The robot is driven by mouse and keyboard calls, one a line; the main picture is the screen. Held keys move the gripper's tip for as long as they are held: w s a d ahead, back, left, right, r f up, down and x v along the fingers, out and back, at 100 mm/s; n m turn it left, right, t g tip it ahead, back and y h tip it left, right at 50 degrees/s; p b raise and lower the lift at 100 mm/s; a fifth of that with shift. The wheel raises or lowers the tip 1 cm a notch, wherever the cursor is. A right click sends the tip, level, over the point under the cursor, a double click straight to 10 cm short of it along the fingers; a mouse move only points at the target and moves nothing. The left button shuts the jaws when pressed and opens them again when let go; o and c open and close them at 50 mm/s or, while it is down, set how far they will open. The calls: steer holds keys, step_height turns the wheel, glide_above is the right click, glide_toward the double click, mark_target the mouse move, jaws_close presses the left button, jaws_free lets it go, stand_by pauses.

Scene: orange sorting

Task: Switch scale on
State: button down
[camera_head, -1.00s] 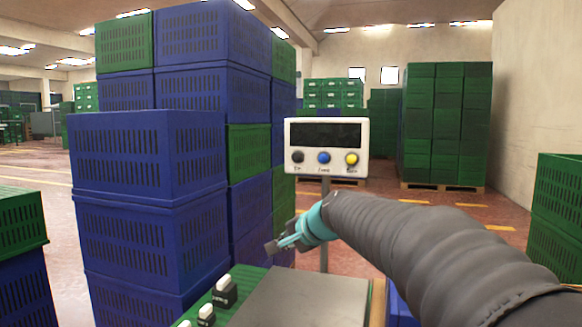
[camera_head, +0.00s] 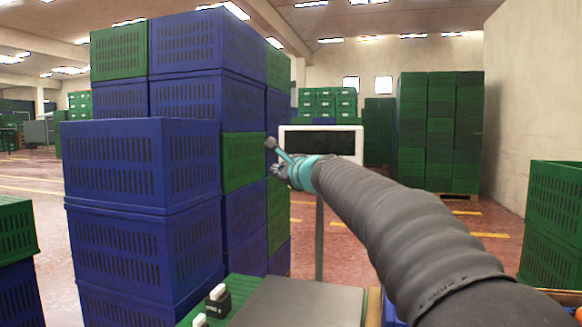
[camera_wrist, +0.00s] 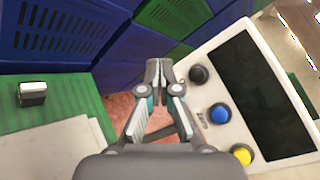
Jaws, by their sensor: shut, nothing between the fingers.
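The scale's white display box (camera_head: 350,131) stands on a thin post (camera_head: 319,235) in the head view, its dark screen blank. My gripper (camera_head: 271,146) is shut and empty, raised in front of the display's lower left; my arm hides the buttons there. In the wrist view the display box (camera_wrist: 218,53) is at the right, with a black button (camera_wrist: 199,74), a blue button (camera_wrist: 220,113) and a yellow button (camera_wrist: 241,155). My gripper (camera_wrist: 158,68) is just left of the black button, apart from it in the picture. The grey scale plate (camera_head: 300,305) lies below.
Stacked blue crates (camera_head: 140,165) rise close on the left. Green crates (camera_head: 556,215) stand at the right. Open floor lies behind the post.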

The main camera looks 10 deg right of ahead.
steer(key=w+d+p, duration=0.3)
steer(key=w, duration=0.5)
steer(key=shift+d, duration=0.2)
steer(key=shift+w+d, duration=0.1)
steer(key=shift+w, duration=0.1)
stand_by(1.5)
steer(key=shift+w+d, duration=0.1)
steer(key=shift+w, duration=0.2)
steer(key=shift+w+d+p, duration=0.2)
steer(key=shift+w+p, duration=0.3)
steer(key=shift+p, duration=0.05)
stand_by(0.9)
steer(key=shift+s, duration=0.1)
steer(key=shift+s+a+b, duration=0.35)
steer(key=shift+s+b, duration=0.2)
steer(key=shift+s, duration=0.25)
